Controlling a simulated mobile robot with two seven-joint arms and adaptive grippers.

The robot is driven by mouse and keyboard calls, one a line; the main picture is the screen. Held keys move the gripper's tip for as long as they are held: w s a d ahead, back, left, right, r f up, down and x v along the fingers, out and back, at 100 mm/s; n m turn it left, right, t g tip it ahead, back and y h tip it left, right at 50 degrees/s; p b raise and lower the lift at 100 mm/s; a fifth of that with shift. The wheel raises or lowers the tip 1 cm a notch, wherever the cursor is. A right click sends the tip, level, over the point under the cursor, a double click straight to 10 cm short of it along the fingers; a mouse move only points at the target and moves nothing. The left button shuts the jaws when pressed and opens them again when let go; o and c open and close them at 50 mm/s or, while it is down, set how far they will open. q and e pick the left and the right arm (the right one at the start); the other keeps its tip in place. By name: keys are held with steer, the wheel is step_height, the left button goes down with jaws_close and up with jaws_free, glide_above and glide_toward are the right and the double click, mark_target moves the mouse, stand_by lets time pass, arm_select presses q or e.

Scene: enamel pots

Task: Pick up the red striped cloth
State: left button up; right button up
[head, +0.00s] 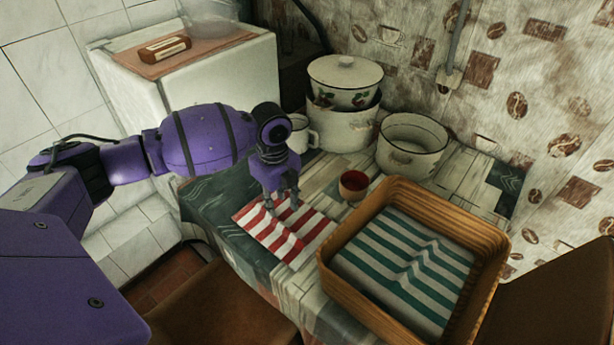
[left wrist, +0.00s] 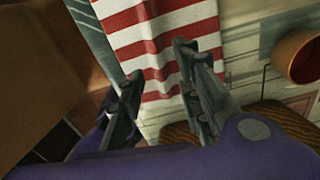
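The red striped cloth (head: 300,239) is red and white and lies on the table, left of the wooden tray. It also shows in the left wrist view (left wrist: 150,25), with a raised crease running along it. My left gripper (head: 282,207) points down over the cloth's far part. In the left wrist view, the fingers of my left gripper (left wrist: 157,65) stand apart with cloth visible between them, so it is open and empty. I cannot tell whether the fingertips touch the cloth. My right gripper is not in view.
A wooden tray (head: 335,283) with a green striped cloth (head: 400,265) stands right of the red cloth. A small red bowl (head: 353,185) is just behind. Enamel pots (head: 411,143) and a white mug (head: 300,134) stand farther back. A white cabinet (head: 215,75) is behind my left arm.

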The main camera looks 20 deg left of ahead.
mark_target(279, 222)
arm_select(q)
steer(key=f, duration=0.7)
steer(key=shift+s+a+f, duration=0.15)
steer(key=shift+a, duration=0.15)
steer(key=shift+c, duration=0.5)
jaws_close()
